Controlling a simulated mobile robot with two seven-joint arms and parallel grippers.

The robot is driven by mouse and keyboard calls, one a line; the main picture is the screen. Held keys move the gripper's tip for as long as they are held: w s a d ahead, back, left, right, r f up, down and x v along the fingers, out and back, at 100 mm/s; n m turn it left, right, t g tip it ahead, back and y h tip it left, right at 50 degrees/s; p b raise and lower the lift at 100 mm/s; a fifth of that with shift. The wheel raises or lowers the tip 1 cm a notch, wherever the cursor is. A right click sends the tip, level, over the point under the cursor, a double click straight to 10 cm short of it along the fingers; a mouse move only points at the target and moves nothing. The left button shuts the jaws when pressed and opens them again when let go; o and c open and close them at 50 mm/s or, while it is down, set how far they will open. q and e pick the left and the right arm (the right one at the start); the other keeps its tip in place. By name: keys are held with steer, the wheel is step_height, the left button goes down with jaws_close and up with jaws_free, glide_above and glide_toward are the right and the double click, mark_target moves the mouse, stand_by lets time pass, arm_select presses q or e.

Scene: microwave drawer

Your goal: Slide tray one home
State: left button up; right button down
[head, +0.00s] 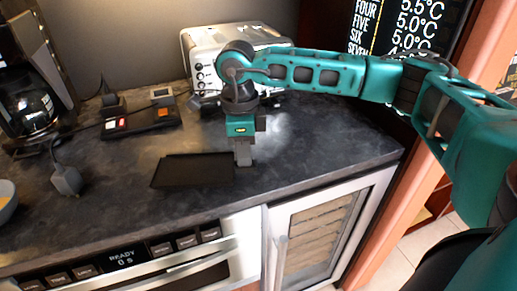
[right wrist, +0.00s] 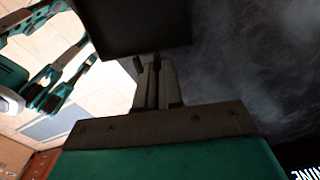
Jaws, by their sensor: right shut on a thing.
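A flat black tray (head: 195,171) lies on the dark countertop near its front edge; I see no number on it. My right gripper (head: 244,158) points down at the tray's right end, with its fingers close together. In the right wrist view the fingers (right wrist: 154,75) meet the edge of the dark tray (right wrist: 130,25); the exact contact is hidden. My right gripper is shut on the tray. My left gripper does not show in the head view. The microwave drawer (head: 150,262) is below the counter, shut, and its display reads READY 0 s.
A toaster (head: 204,66) stands behind my right gripper. A black pad (head: 141,127) with small coloured pieces, a plug (head: 65,178) with cord, and a coffee maker (head: 25,95) are to the left. A glass-door cooler (head: 318,232) is below right. The counter's right part is clear.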

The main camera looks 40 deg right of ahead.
steer(key=m, duration=0.2)
steer(key=d+m, duration=0.1)
steer(key=m, duration=0.2)
steer(key=d+m, duration=0.1)
steer(key=m, duration=0.2)
steer(key=shift+w+d+f+b, duration=0.25)
steer(key=shift+w+f+b, duration=0.05)
steer(key=shift+f, duration=0.1)
steer(key=m, duration=0.2)
steer(key=d+m, duration=0.1)
steer(key=m, duration=0.1)
steer(key=d+m, duration=0.1)
steer(key=m, duration=0.1)
steer(key=shift+w+f+t, duration=0.15)
steer(key=shift+f+t, duration=0.05)
steer(key=shift+t, duration=0.1)
steer(key=shift+a, duration=0.1)
steer(key=shift+w+d+f+b, duration=0.15)
steer(key=shift+w+b, duration=0.1)
steer(key=shift+w, duration=0.2)
steer(key=shift+w+d+f+b, duration=0.1)
steer(key=shift+w+f+b, duration=0.15)
steer(key=shift+w, duration=0.25)
steer(key=shift+w+d+f+b, duration=0.1)
steer(key=shift+w+b, duration=0.15)
steer(key=shift+w, duration=0.2)
steer(key=shift+w+d+r, duration=0.1)
steer(key=shift+w+d, duration=0.1)
steer(key=shift+w, duration=0.6)
steer(key=shift+w, duration=0.1)
